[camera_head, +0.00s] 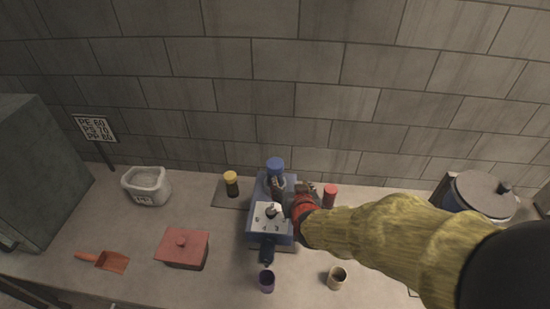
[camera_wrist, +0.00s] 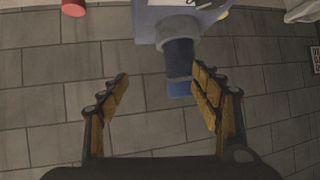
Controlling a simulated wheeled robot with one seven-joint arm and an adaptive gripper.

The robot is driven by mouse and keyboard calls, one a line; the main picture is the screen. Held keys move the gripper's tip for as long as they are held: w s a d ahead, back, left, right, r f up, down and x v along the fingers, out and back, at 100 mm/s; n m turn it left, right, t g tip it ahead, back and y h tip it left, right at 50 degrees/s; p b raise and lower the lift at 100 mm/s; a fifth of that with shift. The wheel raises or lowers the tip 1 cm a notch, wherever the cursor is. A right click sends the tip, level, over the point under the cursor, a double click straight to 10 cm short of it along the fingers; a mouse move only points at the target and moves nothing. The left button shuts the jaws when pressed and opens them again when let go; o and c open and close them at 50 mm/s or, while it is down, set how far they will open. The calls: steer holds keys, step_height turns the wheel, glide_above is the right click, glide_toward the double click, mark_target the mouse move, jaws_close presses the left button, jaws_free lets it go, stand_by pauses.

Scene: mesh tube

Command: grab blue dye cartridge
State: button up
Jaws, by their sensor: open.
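The blue dye cartridge (camera_head: 275,165) has a blue cap and stands upright at the back of a blue machine (camera_head: 258,193). In the wrist view its dark body (camera_wrist: 180,60) and blue end hang down from the machine in the picture, close beside the right finger. My gripper (camera_head: 292,187) is at the machine, just right of the cartridge. In the wrist view my gripper (camera_wrist: 163,87) is open, its fingers spread wide. The cartridge's end reaches between the fingertips, nearer the right one. Whether it touches that finger I cannot tell.
A yellow-capped cartridge (camera_head: 231,184) stands left on a dark mat, and a red cartridge (camera_head: 330,195) right of my gripper. A purple cup (camera_head: 267,281) and a tan cup (camera_head: 337,278) stand in front. A red lidded box (camera_head: 182,247) is left. The brick wall rises close behind.

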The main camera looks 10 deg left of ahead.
mark_target(275, 175)
steer(key=a+p, duration=0.1)
steer(key=a+t+p, duration=0.1)
steer(key=a, duration=0.1)
steer(key=shift+w+p, duration=0.2)
steer(key=shift+p, duration=0.15)
steer(key=shift+n+t, duration=0.3)
steer(key=shift+t, duration=0.1)
steer(key=shift+s+a+f+p+x, duration=0.15)
steer(key=shift+p+x, duration=0.15)
steer(key=shift+x, duration=1.05)
steer(key=shift+s+a+f+p+x, duration=0.15)
steer(key=shift+a+p+x, duration=0.1)
steer(key=shift+x, duration=1.05)
steer(key=shift+s+a+f+p+x, duration=0.15)
steer(key=shift+p+x, duration=0.15)
steer(key=shift+x, duration=1.05)
steer(key=shift+w, duration=0.1)
steer(key=c, duration=0.3)
steer(key=c, duration=1.1)
